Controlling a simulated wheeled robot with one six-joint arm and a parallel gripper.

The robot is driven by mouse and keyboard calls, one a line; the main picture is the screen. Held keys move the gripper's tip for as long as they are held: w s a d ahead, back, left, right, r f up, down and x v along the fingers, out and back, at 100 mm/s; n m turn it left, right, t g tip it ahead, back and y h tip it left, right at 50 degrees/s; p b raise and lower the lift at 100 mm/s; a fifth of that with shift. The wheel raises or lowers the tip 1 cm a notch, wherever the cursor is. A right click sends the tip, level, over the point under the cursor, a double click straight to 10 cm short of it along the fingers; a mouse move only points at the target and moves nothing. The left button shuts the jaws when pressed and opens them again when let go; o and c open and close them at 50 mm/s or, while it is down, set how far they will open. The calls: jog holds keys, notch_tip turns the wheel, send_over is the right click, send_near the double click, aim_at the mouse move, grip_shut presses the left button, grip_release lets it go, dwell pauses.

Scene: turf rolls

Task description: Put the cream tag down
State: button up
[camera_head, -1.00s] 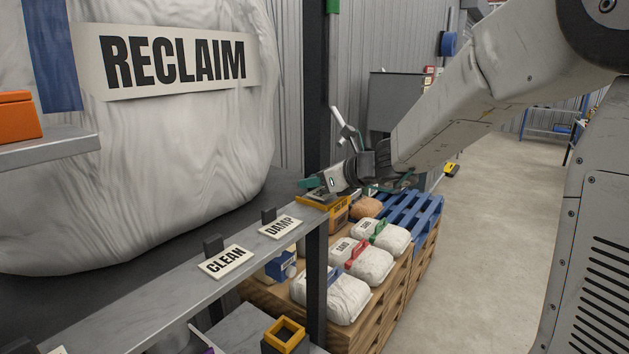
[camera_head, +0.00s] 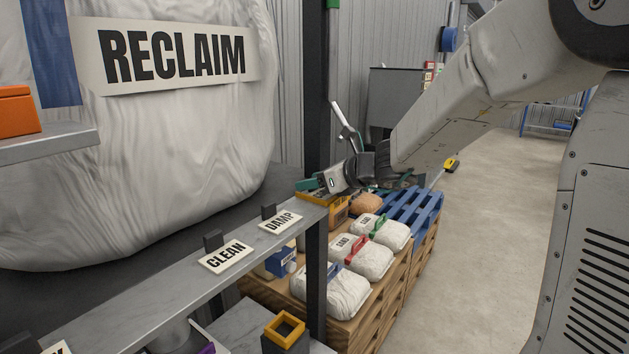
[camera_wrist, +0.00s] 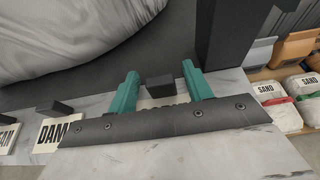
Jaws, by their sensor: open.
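My gripper (camera_head: 310,184) is at the far end of the grey shelf (camera_head: 180,282), low over its top. In the wrist view its two teal fingers (camera_wrist: 160,72) are apart, with a dark block (camera_wrist: 160,87) between them. A pale cream strip, apparently a tag (camera_wrist: 158,102), shows just in front of that block, between the fingers. Most of it is hidden by my gripper's dark body, so any lettering cannot be read. The cream CLEAN tag (camera_head: 226,257) and DAMP tag (camera_head: 281,222) lie on the shelf, each in front of a dark block.
A dark post (camera_head: 316,285) stands at the shelf's end. Beyond it, sand bags (camera_head: 368,259) lie on a wooden pallet (camera_head: 388,305). A large white RECLAIM bag (camera_head: 180,150) bulges behind the shelf.

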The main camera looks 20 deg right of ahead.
jog(key=shift+r, duration=0.25)
jog(key=r+v, duration=0.1)
jog(key=v, duration=1.1)
jog(key=s+a+f+n+g+h, duration=0.1)
jog(key=s+a+f+n+g, duration=0.15)
jog(key=s+a+n, duration=0.4)
jog(key=s+a+f+n+g, duration=0.2)
jog(key=s+a+n+g, duration=0.15)
jog(key=s+n, duration=0.55)
jog(key=s+d+f+n+g+h, duration=0.2)
jog(key=s+d+n+h, duration=0.1)
jog(key=s+n, duration=0.3)
jog(key=s+d+f+n+g+h, duration=0.1)
jog(key=s+d+f+n+h, duration=0.1)
jog(key=s+d+n+h, duration=0.2)
jog(key=s+n, duration=0.3)
jog(key=s, duration=0.1)
jog(key=shift+d+f+g, duration=0.2)
jog(key=shift+f+g, duration=0.05)
jog(key=shift+g, duration=0.15)
jog(key=shift+s, duration=0.1)
